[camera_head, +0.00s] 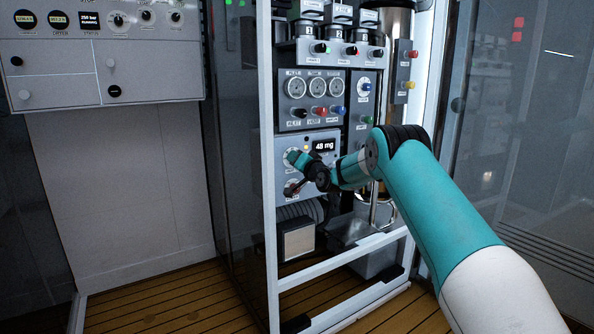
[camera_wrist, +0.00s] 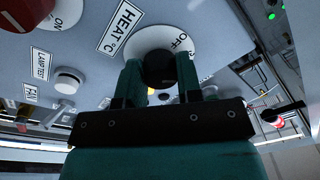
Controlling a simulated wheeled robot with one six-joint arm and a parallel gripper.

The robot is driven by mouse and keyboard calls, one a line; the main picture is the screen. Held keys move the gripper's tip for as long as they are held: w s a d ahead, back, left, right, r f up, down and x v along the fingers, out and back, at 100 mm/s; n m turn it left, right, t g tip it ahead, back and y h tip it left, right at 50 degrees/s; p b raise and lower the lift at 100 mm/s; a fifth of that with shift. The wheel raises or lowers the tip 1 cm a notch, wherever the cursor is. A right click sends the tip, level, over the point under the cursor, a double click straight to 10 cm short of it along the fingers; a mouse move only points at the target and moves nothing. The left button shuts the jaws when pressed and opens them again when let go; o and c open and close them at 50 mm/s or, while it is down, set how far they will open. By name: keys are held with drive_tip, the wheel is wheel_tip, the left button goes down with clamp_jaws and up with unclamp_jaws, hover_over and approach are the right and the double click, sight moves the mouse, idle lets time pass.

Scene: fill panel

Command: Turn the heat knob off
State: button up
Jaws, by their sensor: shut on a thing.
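The heat knob (camera_wrist: 158,66) is a dark round knob on a white dial plate (camera_wrist: 160,38), beside a "HEAT °C" label (camera_wrist: 119,27). The word "OFF" is printed on the plate near the knob. My gripper (camera_wrist: 161,75) has its two teal fingers on either side of the knob, shut on it. In the head view my gripper (camera_head: 297,170) is at the left part of the grey panel with the "48 mg" display (camera_head: 324,146). There the gripper hides much of the knobs, and I cannot read the knob's pointer.
A red knob (camera_wrist: 20,12) and a white lamp-test button (camera_wrist: 69,80) are nearby in the wrist view. Above the panel are gauges (camera_head: 314,86) and several coloured buttons. A white rack post (camera_head: 268,160) stands just left of the panel. A metal box (camera_head: 297,240) sits below.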

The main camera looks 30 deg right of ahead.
drive_tip(key=n+y+b, duration=0.1)
drive_tip(key=n+b, duration=0.7)
drive_tip(key=n, duration=0.3)
drive_tip(key=shift+f, duration=0.1)
drive_tip(key=shift+n+b, duration=0.3)
drive_tip(key=shift+n, duration=0.1)
drive_tip(key=o, duration=0.9)
drive_tip(key=shift+o, duration=0.2)
drive_tip(key=shift+s+d, duration=0.1)
drive_tip(key=s+d, duration=0.1)
drive_tip(key=s, duration=1.6)
drive_tip(key=shift+d+f, duration=0.25)
drive_tip(key=shift+f, duration=0.15)
